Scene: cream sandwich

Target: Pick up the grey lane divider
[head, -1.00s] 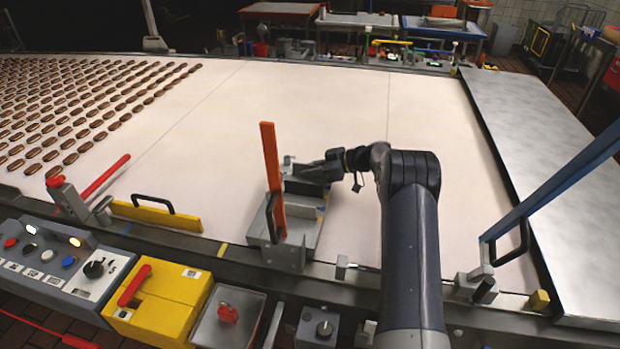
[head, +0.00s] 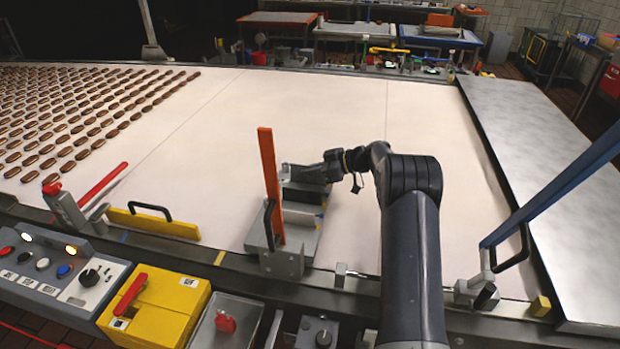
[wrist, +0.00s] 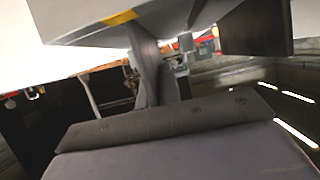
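A flat grey piece (head: 306,232) lies at the near edge of the pale belt, beside an upright orange bar with a black handle (head: 269,175). I cannot tell whether this grey piece is the lane divider. My gripper (head: 302,174) is low over the belt, just behind the orange bar and at the far end of the grey piece. Whether they touch is unclear. In the wrist view a grey body with a yellow mark (wrist: 120,18) hangs close above my gripper. The finger gap and anything between the fingers are hidden.
A yellow bar with a black handle (head: 153,222) lies at left, near a red bar (head: 103,184). A slanted blue bar (head: 550,190) stands at right, before a metal table (head: 565,190). Brown eclairs (head: 60,115) cover the belt's far left. The belt's middle is clear.

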